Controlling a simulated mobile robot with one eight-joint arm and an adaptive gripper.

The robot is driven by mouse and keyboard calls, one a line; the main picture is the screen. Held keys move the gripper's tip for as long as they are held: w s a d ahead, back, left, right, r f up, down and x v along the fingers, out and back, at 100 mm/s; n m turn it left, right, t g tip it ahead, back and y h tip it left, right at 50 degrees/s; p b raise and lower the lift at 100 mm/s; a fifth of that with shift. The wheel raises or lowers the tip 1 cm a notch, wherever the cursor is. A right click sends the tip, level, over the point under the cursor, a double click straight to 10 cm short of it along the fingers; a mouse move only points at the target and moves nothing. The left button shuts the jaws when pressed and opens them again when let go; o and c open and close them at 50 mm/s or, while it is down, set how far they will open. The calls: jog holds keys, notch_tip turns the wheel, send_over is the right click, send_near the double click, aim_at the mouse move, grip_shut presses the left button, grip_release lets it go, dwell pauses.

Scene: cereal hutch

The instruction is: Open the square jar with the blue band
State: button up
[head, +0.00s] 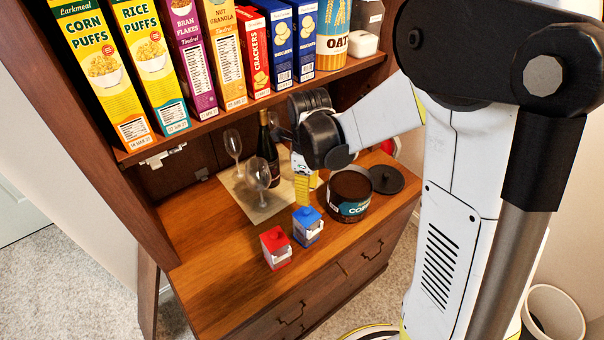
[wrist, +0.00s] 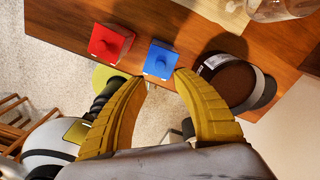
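The square jar with the blue band (head: 308,231) stands upright on the wooden counter, and a blue lid with a small knob sits on it. In the wrist view, the blue lid (wrist: 160,60) shows just beyond the gap between my fingertips. My gripper (wrist: 161,77) is open and empty, its yellow fingers apart. In the head view, my gripper (head: 304,198) hangs above and slightly behind the blue jar, apart from it as far as I can tell. A similar square jar with a red lid (head: 276,247) stands to its left, also in the wrist view (wrist: 110,43).
A round dark canister (head: 349,205), open at the top, stands right of the blue jar, with a black lid (head: 387,179) behind it. Wine glasses (head: 260,174) and a bottle (head: 267,150) stand on a mat (head: 240,198) at the back. Cereal boxes (head: 105,70) fill the shelf above.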

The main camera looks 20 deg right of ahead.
aim_at(307, 210)
jog(key=shift+f+b, duration=0.3)
jog(key=shift+f, duration=0.2)
jog(key=shift+w+f+b, duration=0.1)
jog(key=shift+f+b, duration=1.2)
jog(key=shift+f, duration=0.55)
jog(key=shift+f, duration=0.1)
jog(key=shift+f+b, duration=1.95)
jog(key=shift+f, duration=0.15)
jog(key=shift+r, duration=0.15)
grip_shut()
